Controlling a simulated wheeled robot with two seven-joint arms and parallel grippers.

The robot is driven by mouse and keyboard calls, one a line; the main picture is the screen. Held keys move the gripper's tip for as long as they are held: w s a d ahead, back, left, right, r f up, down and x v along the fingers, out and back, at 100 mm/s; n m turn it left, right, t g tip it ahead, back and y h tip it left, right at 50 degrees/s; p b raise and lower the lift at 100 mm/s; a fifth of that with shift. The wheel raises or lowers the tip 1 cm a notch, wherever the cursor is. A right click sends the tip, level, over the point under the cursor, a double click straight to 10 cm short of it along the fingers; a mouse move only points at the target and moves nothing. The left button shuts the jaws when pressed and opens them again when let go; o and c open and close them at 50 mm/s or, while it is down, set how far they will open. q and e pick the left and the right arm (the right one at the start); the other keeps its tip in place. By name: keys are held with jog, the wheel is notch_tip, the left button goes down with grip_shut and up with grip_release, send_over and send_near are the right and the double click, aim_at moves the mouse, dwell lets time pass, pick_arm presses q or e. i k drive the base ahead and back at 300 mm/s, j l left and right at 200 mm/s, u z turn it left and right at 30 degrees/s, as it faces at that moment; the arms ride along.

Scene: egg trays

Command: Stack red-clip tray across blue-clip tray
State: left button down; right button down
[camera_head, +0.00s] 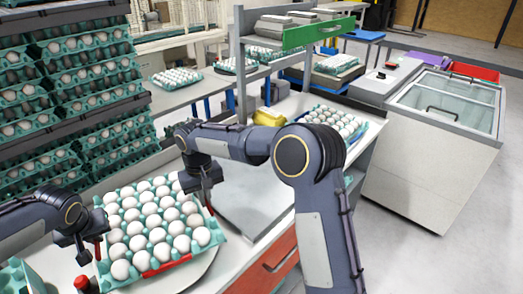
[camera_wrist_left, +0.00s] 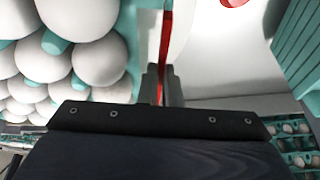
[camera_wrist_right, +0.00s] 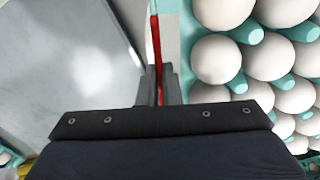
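An egg tray (camera_head: 151,268) with a red clip on its near edge lies on the round white surface in the head view, full of white eggs. My left gripper (camera_head: 91,251) is low at its left edge, and my right gripper (camera_head: 208,201) is at its right edge. Each wrist view shows a narrow red strip by the fingers, along the turquoise rim: left wrist (camera_wrist_left: 163,60), right wrist (camera_wrist_right: 157,60).
A grey flat plate (camera_head: 250,205) lies right of the red-clip tray. Stacked egg trays (camera_head: 75,95) rise at the left. A red button (camera_head: 82,283) stands near the front left. A grey-post shelf (camera_head: 242,70) with a green bar and a yellow object (camera_head: 268,118) stand behind.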

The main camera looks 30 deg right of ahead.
aim_at(328, 122)
jog(key=i+l+u, duration=0.3)
jog(key=l, duration=2.25)
jog(key=k+l+u, duration=0.15)
jog(key=l+u, duration=0.15)
jog(key=l, duration=2.2)
